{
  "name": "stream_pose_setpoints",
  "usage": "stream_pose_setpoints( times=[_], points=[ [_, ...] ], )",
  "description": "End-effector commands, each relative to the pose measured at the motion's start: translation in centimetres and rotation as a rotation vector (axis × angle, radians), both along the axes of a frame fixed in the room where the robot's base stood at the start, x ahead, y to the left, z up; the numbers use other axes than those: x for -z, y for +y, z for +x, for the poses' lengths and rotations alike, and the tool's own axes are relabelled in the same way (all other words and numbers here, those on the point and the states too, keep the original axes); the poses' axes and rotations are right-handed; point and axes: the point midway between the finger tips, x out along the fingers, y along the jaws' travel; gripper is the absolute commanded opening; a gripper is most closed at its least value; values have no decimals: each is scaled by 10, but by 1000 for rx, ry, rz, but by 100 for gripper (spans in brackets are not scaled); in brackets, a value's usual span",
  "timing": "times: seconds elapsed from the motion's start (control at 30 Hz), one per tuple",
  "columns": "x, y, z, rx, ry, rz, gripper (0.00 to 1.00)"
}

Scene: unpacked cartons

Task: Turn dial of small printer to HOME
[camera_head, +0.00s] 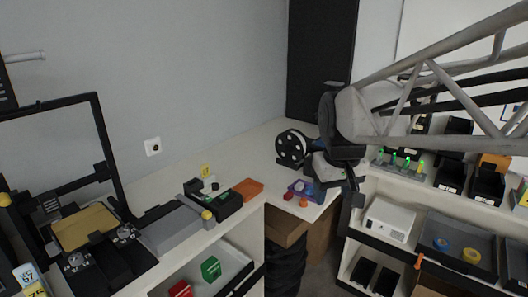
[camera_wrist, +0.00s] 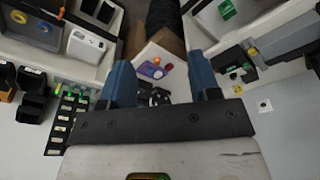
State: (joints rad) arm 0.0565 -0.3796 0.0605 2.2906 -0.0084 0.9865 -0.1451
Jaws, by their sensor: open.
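A black-framed printer (camera_head: 98,150) with a gold bed (camera_head: 85,228) stands at the left in the head view. Two round dials show at its front, one on the left (camera_head: 76,260) and one on the right (camera_head: 125,233). I cannot read their markings or tell for certain that this is the small printer. My gripper (camera_head: 338,192) is far to the right of it, above the corner of the counter. In the wrist view my gripper (camera_wrist: 163,88) has its two blue fingers apart, with nothing held between them. The printer is not recognisable in the wrist view.
A black and white spool (camera_head: 292,148) stands on the counter near my arm. A purple item (camera_head: 299,187) with red and orange pieces lies by the counter's end. A black device (camera_head: 214,198) and an orange block (camera_head: 248,189) stand between printer and gripper.

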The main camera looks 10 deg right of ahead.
Motion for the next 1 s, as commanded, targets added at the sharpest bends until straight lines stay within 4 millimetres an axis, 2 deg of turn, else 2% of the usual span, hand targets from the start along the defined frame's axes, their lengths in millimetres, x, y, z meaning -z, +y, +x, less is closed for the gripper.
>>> stream_pose_setpoints(
  times=[0.03, 0.5, 1.0],
  points=[
    [-2, -3, 13, -6, 5, -2, 56],
    [-20, -31, 128, -88, 43, -17, 56],
    [-14, -69, 250, -176, 82, -27, 56]
  ],
)
